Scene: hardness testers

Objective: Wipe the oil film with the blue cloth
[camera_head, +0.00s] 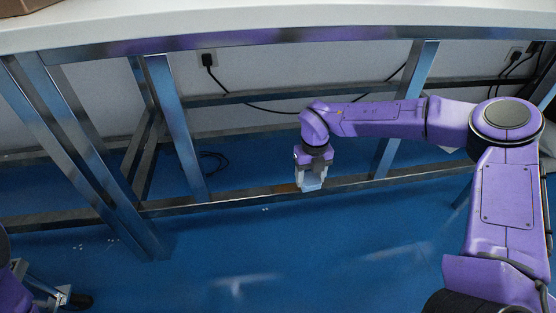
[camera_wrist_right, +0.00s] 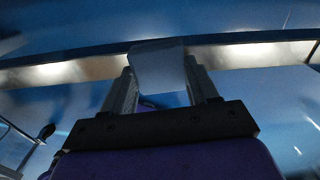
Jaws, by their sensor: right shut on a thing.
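My right gripper (camera_head: 311,180) is shut on a folded pale blue cloth (camera_head: 312,185), at the low metal rail (camera_head: 240,197) of the bench frame. The cloth also shows in the right wrist view (camera_wrist_right: 158,66), between the two fingertips and overlapping the rail. I cannot tell whether it touches the rail. A brownish patch, seemingly the oil film (camera_head: 286,188), shows on the rail just left of the cloth; any part behind the cloth is hidden.
The white bench top (camera_head: 270,18) runs above, on steel legs (camera_head: 178,130) left and right of my right gripper. Black cables (camera_head: 215,162) hang and lie behind the rail.

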